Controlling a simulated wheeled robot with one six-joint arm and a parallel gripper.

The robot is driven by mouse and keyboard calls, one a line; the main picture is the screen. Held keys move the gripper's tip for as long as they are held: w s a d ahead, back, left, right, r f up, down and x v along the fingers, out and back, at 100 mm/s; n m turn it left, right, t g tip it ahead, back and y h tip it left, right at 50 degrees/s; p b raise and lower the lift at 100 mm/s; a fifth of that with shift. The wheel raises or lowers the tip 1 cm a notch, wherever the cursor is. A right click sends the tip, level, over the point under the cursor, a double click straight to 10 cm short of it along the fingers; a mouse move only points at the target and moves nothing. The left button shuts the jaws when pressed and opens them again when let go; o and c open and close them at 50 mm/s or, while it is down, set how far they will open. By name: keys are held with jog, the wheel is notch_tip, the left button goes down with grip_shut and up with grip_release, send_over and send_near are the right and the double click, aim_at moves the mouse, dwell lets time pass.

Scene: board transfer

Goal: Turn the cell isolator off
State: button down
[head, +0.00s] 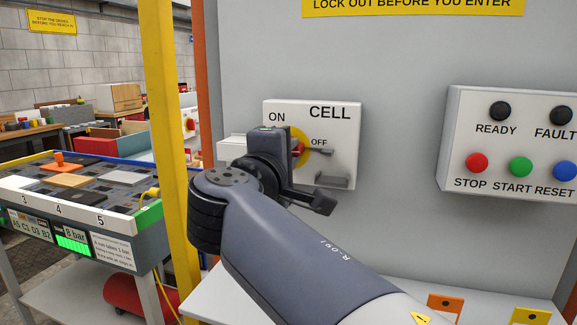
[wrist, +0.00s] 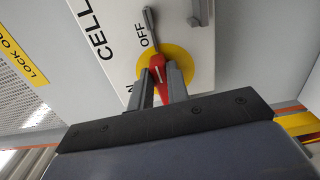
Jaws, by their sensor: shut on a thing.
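The cell isolator (head: 340,120) is a white box on the grey panel, lettered CELL, ON and OFF. Its yellow disc (wrist: 188,60) carries a red handle (wrist: 158,72) with a white line. A grey bar (head: 318,150) sticks out from the red part toward the right, below the word OFF; it also shows in the wrist view (wrist: 150,28). My gripper (wrist: 160,84) is shut on the red handle, with one finger on each side of it. In the head view my gripper (head: 297,149) hides the disc's left part.
A button box (head: 510,187) with lamps and STOP, START and RESET buttons is to the right. A yellow post (head: 168,130) stands left of my arm. A bench with trays (head: 125,225) is farther left. Orange and yellow tags (head: 445,303) are below.

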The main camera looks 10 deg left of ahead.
jog(key=shift+f+m, duration=0.1)
jog(key=shift+m, duration=0.3)
jog(key=c, duration=1.4)
grip_release()
jog(key=shift+o, duration=0.2)
jog(key=shift+s, duration=0.1)
jog(key=s, duration=1)
jog(key=shift+s+a, duration=0.3)
jog(key=shift+a, duration=0.1)
jog(key=shift+w, duration=0.1)
jog(key=w, duration=1)
jog(key=shift+w+d, duration=0.3)
jog(key=shift+d, duration=0.1)
